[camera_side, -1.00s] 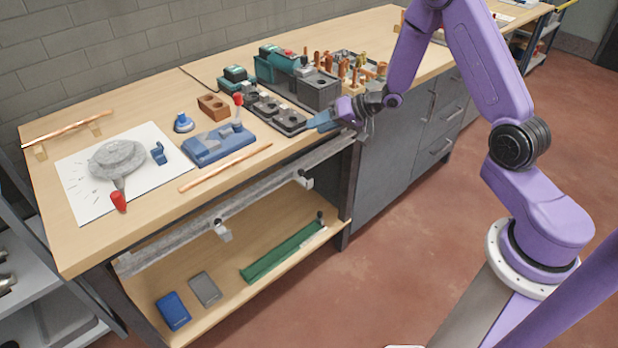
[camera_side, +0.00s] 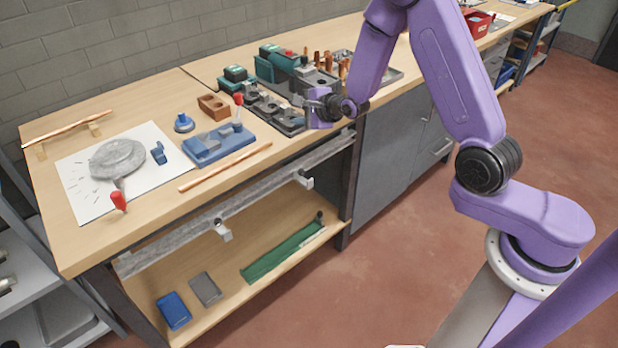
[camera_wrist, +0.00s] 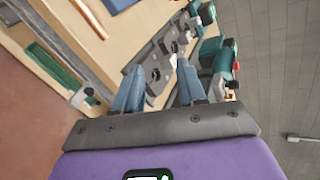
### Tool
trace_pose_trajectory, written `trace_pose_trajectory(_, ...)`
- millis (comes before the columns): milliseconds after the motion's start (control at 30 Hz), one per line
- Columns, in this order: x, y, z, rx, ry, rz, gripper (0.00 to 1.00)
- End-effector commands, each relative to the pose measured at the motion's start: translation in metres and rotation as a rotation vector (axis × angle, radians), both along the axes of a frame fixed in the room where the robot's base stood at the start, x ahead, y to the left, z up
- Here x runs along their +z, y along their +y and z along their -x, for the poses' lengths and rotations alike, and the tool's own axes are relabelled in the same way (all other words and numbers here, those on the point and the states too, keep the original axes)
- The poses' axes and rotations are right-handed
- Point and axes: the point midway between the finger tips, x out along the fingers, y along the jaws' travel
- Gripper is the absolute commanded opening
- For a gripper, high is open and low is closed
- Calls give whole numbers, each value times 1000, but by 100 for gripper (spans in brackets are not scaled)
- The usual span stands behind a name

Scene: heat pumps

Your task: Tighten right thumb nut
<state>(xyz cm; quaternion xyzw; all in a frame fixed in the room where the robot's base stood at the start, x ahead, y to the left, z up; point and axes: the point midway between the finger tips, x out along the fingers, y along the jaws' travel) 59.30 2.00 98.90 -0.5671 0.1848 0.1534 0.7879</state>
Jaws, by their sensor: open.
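My gripper (camera_side: 312,100) is over the right end of the dark clamp fixture (camera_side: 290,121) near the bench's front edge. In the wrist view my gripper (camera_wrist: 159,66) has its two blue fingers spread apart with nothing held between them. The dark fixture (camera_wrist: 156,76) shows beyond and between the fingers, with a round hole and small grey blocks on it. I cannot make out for sure which part is the right thumb nut; it may be small or hidden by my gripper in the side view.
A teal and grey machine (camera_side: 275,66) and copper fittings (camera_side: 344,66) stand behind my gripper. A blue fixture with a red-knobbed lever (camera_side: 218,145) and a copper tube (camera_side: 225,167) lie to the left. A metal rail (camera_side: 265,195) runs below the bench front.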

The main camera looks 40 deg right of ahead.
Motion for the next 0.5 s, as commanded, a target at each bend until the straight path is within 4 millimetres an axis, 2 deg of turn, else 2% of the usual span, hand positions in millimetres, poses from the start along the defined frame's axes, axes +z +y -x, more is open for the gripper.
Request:
trace_pose_trajectory(200,-3,9,19,-325,-12,-267,40)
trace_pose_trajectory(500,-8,11,49,-631,-61,-508,40)
